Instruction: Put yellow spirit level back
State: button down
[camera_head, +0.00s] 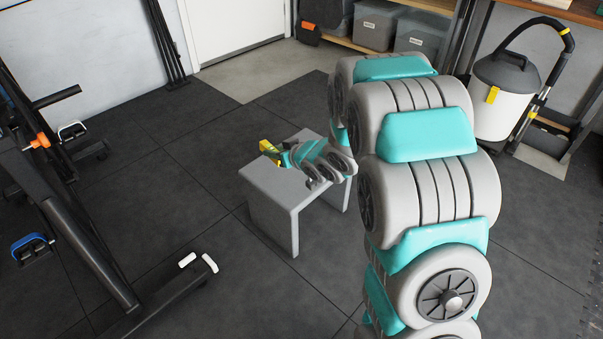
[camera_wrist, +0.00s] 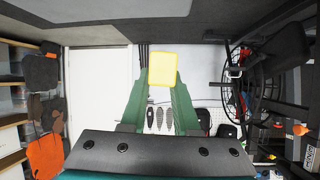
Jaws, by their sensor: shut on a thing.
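The yellow spirit level (camera_head: 268,148) shows as a small yellow block at the tip of my gripper (camera_head: 284,157), over the grey stool (camera_head: 271,184) in the head view. In the wrist view the yellow spirit level (camera_wrist: 163,68) sits between the two green fingers of my gripper (camera_wrist: 163,84), which are shut on it. Only its near face shows there; its length is hidden. I cannot tell whether it touches the stool top or hangs above it.
Exercise equipment (camera_head: 75,215) stands at the left. A canister vacuum (camera_head: 503,95) stands at the right, near shelves with grey bins (camera_head: 376,25). A white door (camera_head: 236,25) is at the back. Dark floor between the equipment and stool is clear. Hand tools hang on a pegboard (camera_wrist: 203,94).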

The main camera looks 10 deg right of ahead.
jog(key=a+f, duration=0.1)
jog(key=f, duration=0.1)
jog(key=a+f+n, duration=0.1)
jog(key=f, duration=0.1)
jog(key=a+f+n+y+b, duration=0.1)
jog(key=a, duration=0.1)
jog(key=shift+a+f+g, duration=0.1)
jog(key=shift+f+g, duration=0.3)
jog(key=w+d, duration=0.2)
jog(key=d, duration=0.2)
jog(key=w+d+f, duration=0.1)
jog(key=w+d, duration=0.1)
jog(key=d, duration=0.3)
jog(key=w+d, duration=0.2)
jog(key=d, duration=0.3)
jog(key=shift+d+f, duration=0.1)
jog(key=shift+f, duration=0.15)
jog(key=shift+d, duration=0.1)
jog(key=shift+f+b, duration=0.45)
jog(key=shift+f, duration=1.35)
jog(key=shift+f, duration=0.1)
jog(key=c, duration=0.7)
grip_release()
jog(key=shift+o, duration=0.2)
